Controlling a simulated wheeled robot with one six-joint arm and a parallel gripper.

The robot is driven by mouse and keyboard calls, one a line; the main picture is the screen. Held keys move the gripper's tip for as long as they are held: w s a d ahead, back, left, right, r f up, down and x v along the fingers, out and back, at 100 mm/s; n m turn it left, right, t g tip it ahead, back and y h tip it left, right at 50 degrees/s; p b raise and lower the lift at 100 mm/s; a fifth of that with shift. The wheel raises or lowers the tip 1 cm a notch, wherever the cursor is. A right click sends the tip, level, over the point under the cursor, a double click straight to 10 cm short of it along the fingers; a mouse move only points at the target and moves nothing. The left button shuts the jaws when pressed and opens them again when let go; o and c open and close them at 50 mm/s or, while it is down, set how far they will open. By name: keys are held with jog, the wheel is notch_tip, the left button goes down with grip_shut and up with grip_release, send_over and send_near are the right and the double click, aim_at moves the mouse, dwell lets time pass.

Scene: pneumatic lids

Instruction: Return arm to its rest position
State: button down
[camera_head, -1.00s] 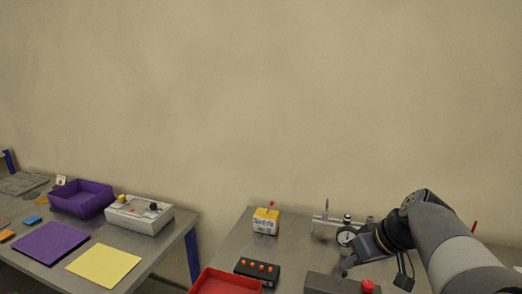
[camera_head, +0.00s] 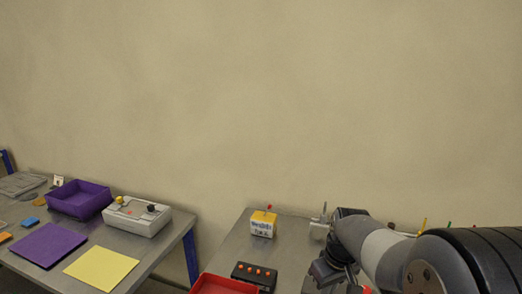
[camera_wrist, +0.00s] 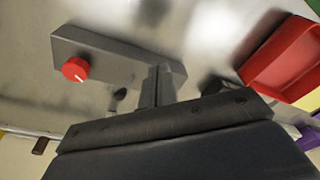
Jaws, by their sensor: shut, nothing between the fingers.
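My gripper (camera_wrist: 158,88) shows in the wrist view with its two fingers together and nothing between them. It is above the metal table (camera_wrist: 205,45), next to a grey box with a red knob (camera_wrist: 75,69). In the head view my arm reaches in from the lower right, and its dark wrist is over the right table (camera_head: 285,228). The gripper's fingertips cannot be made out there, and the arm hides much of the equipment behind it.
A red tray (camera_head: 222,286), a black box with orange buttons (camera_head: 254,275) and a yellow-white block (camera_head: 263,224) are left of my arm. The left table holds a purple bin (camera_head: 79,200), a grey control box (camera_head: 136,216), and purple (camera_head: 47,245) and yellow (camera_head: 101,267) sheets. A gap separates the tables.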

jog(key=shift+w+a+f+h+p, duration=0.1)
jog(key=shift+w+a+h+p, duration=0.25)
jog(key=shift+a+h+p, duration=0.55)
jog(key=a+r+h, duration=0.3)
jog(key=a+r, duration=0.3)
jog(key=r, duration=0.3)
jog(key=shift+s+a+r+n+t, duration=0.15)
jog(key=shift+s+r+n+t, duration=0.15)
jog(key=shift+r+n, duration=0.1)
